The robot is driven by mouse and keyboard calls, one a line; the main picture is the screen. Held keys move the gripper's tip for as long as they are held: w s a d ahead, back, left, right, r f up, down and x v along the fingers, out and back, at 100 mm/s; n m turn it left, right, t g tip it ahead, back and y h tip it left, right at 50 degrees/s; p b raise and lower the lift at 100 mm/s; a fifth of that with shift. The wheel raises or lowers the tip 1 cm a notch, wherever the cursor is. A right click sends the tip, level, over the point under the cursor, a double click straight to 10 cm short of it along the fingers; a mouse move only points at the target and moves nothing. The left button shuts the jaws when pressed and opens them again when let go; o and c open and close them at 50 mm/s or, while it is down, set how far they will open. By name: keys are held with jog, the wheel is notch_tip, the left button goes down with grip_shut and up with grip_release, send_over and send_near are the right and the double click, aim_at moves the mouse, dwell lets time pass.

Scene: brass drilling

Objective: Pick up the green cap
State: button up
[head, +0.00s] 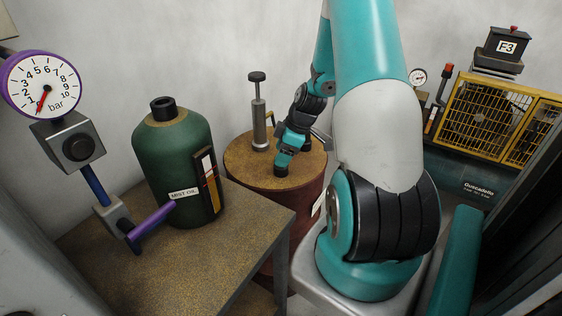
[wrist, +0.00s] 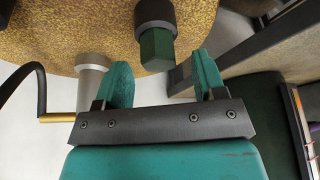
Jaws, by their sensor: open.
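The green cap (wrist: 156,50) is a dark green hexagonal piece on a dark round collar (wrist: 155,12), on the mottled brown drum top (wrist: 60,30). In the wrist view it shows at the top middle, with its lower end in the gap between my two teal fingers. My gripper (wrist: 163,62) is open and empty, with clear space between the cap and each finger in the picture. I cannot tell the depth between them. In the head view my gripper is low over the drum (head: 240,160), and the cap cannot be told apart from it.
A grey hand pump (head: 259,125) stands on the drum, left of my gripper, close to the left finger in the wrist view (wrist: 92,65). A green mist oil bottle (head: 175,150) stands on the table (head: 130,260) at left. A yellow-caged compressor (head: 490,115) is at right.

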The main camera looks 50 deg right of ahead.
jog(key=shift+x, duration=0.9)
jog(key=shift+c, duration=0.5)
jog(key=c, duration=0.9)
notch_tip(320, 180, up, 20)
jog(key=shift+r, duration=0.1)
